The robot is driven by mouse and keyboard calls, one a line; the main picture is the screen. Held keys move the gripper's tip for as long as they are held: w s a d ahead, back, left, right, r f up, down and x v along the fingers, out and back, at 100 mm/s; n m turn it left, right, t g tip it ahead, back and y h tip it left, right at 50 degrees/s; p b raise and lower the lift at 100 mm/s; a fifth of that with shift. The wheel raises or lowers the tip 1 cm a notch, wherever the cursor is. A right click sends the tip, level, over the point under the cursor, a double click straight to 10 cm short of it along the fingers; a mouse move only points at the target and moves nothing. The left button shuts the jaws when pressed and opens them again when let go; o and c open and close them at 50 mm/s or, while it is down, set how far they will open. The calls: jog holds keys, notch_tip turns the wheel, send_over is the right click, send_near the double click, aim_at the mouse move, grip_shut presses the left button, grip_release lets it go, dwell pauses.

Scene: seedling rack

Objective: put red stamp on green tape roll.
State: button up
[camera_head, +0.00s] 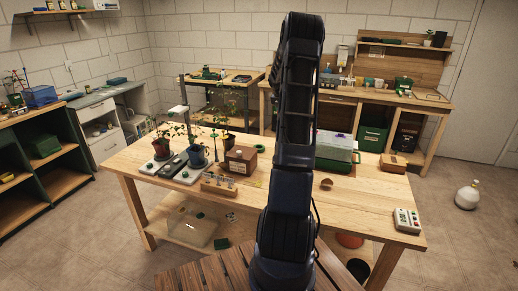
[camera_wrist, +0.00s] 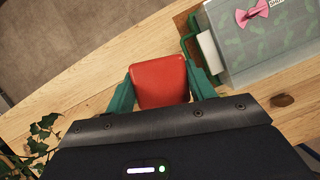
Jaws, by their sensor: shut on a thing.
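The red stamp (camera_wrist: 160,84) shows in the wrist view as a red block between the two green fingers of my gripper (camera_wrist: 162,80). My gripper is shut on it, over the wooden table. In the head view my own arm hides the gripper and the stamp. A small round green-and-white thing (camera_head: 260,148) lies at the back of the table left of my arm. I cannot tell whether it is the green tape roll. No tape roll shows clearly in the wrist view.
A clear bin with a green handle (camera_wrist: 262,38) stands right of my gripper; it also shows in the head view (camera_head: 334,148). Potted plants and a brown box (camera_head: 240,159) stand on the table's left half. The table's right front (camera_head: 365,205) is largely clear.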

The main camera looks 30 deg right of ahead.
jog(key=w+a+n, duration=0.3)
jog(key=w+a, duration=0.3)
jog(key=a, duration=0.5)
jog(key=t, duration=0.1)
send_near(260, 146)
jog(key=shift+y, duration=0.3)
jog(key=x, duration=0.5)
jog(key=shift+w+d+f, duration=0.2)
jog(key=shift+w+d, duration=0.1)
jog(key=shift+d, duration=0.15)
jog(key=o, duration=1)
jog(key=shift+f, duration=0.15)
